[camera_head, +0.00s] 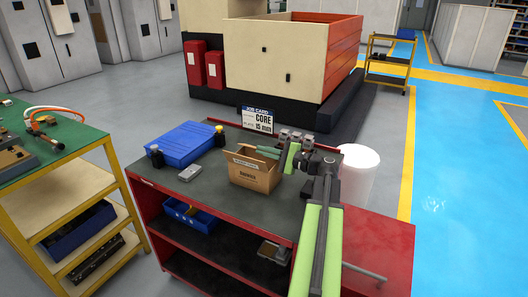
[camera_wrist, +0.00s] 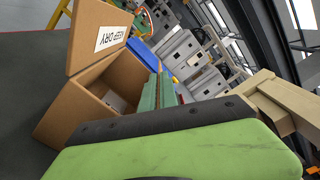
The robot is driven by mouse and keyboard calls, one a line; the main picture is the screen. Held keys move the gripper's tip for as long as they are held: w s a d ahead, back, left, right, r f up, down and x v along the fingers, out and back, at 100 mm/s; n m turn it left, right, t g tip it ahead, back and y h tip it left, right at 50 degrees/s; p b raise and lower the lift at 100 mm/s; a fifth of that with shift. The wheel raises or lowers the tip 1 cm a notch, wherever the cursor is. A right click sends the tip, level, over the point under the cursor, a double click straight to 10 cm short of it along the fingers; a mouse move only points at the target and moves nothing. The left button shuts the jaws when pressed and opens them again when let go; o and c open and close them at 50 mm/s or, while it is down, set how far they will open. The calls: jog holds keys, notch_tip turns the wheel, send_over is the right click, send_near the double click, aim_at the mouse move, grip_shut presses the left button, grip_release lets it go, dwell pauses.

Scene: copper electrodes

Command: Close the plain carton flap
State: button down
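The brown cardboard carton (camera_head: 254,176) stands open on the dark top of the red cart. It also shows at the left of the wrist view (camera_wrist: 62,118), with its dark inside partly visible. One flap (camera_wrist: 88,30) stands raised and carries a white "KEEP DRY" label. I cannot clearly make out a plain flap; my fingers cover part of the carton's far upper edge. My gripper (camera_head: 267,151) reaches in from the right, its green fingers over or just behind the opening. Contact with the carton cannot be told.
On the cart (camera_head: 190,226) are a blue tray (camera_head: 186,143), small dark bottles, a grey block (camera_head: 190,173) and a job card sign (camera_head: 257,119). A white bin (camera_head: 359,172) stands behind the cart's right side.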

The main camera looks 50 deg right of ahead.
jog(key=c, duration=1.9)
grip_release()
jog(key=v, duration=1.7)
jog(key=shift+s+d, duration=0.1)
jog(key=shift+s, duration=0.1)
